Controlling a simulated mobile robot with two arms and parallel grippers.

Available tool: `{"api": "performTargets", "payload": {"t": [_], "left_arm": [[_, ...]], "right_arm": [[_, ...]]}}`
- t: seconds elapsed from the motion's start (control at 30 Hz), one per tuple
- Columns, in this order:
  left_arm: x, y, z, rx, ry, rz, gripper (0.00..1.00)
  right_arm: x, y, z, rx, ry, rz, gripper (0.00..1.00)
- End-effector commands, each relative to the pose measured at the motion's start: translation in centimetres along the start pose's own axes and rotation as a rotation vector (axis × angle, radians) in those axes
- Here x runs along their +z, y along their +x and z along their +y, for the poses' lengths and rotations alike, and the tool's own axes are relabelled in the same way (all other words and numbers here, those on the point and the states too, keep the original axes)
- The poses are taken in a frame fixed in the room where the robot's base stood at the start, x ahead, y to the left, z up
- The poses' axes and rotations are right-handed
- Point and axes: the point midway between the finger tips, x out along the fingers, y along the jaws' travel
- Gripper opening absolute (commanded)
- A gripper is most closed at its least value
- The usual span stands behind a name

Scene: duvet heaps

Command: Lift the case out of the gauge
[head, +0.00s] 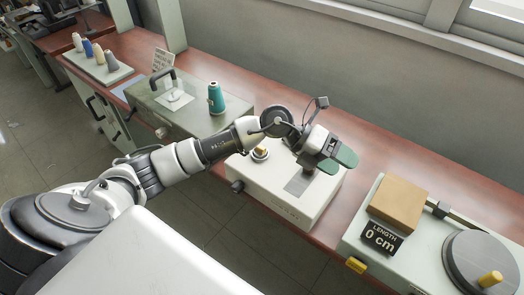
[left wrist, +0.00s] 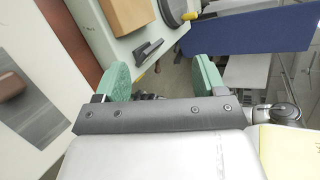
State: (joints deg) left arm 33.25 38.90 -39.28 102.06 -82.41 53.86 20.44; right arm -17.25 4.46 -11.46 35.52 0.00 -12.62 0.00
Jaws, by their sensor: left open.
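The case looks to be the tan box (head: 397,203) lying on the pale green gauge (head: 352,228), behind a black sign reading "LENGTH 0 cm" (head: 382,237). My left gripper (head: 336,160) has green fingertips and is open, above the white machine to the left of the gauge and apart from the tan box. In the left wrist view the open fingers (left wrist: 163,78) have nothing held between them. The tan box also shows there at the top (left wrist: 127,14), cut by the frame edge, on the gauge (left wrist: 122,44). My right gripper is not in view.
The white machine (head: 285,200) with a grey plate stands under my left gripper. A grey-green machine (head: 165,108) and a teal thread cone (head: 216,98) stand further left. The gauge carries a round grey dial (head: 482,262) and a yellow knob. Bare red-brown bench (head: 405,168) shows behind.

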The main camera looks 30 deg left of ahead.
Motion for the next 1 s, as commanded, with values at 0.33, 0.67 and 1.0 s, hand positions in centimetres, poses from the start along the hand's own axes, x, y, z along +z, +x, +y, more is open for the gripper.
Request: {"api": "performTargets", "payload": {"t": [0.33,0.67,1.0], "left_arm": [[3.6,-16.2,10.0,0.957,0.004,0.308,0.71],[3.0,-18.8,13.0,1.110,-0.054,0.340,0.71],[2.1,-17.3,15.9,1.106,-0.051,0.338,0.71]], "right_arm": [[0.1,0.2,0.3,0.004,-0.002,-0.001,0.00],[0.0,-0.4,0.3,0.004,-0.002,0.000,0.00],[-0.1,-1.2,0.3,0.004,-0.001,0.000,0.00]]}}
